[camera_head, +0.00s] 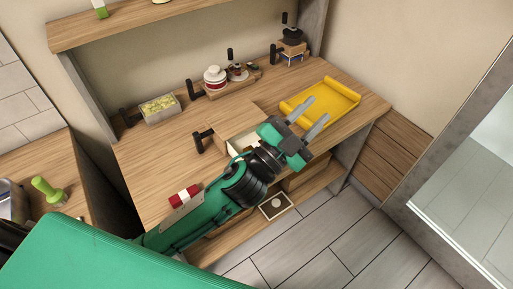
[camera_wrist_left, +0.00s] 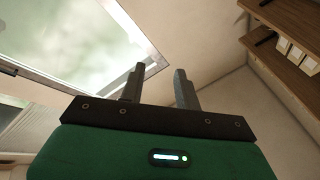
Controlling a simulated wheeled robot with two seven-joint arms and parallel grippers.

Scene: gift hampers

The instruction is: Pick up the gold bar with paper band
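I cannot make out a gold bar with a paper band in either view. My left gripper (camera_head: 320,107) is open and empty, and its two fingers are spread in front of the yellow tray (camera_head: 345,99) in the head view. In the left wrist view its fingers (camera_wrist_left: 160,70) stand apart with nothing between them, facing a wall and a pale glass panel. My left arm hides part of the worktop and an open box (camera_head: 232,128). My right gripper is not in view.
On the wooden worktop (camera_head: 145,160) stand a clear bin of yellowish pieces (camera_head: 160,108), a tray with jars (camera_head: 215,78) and a small dark-topped item (camera_head: 292,36). A dark framed tray (camera_head: 276,206) lies on the lower shelf. A green-handled item (camera_head: 48,190) stands at left.

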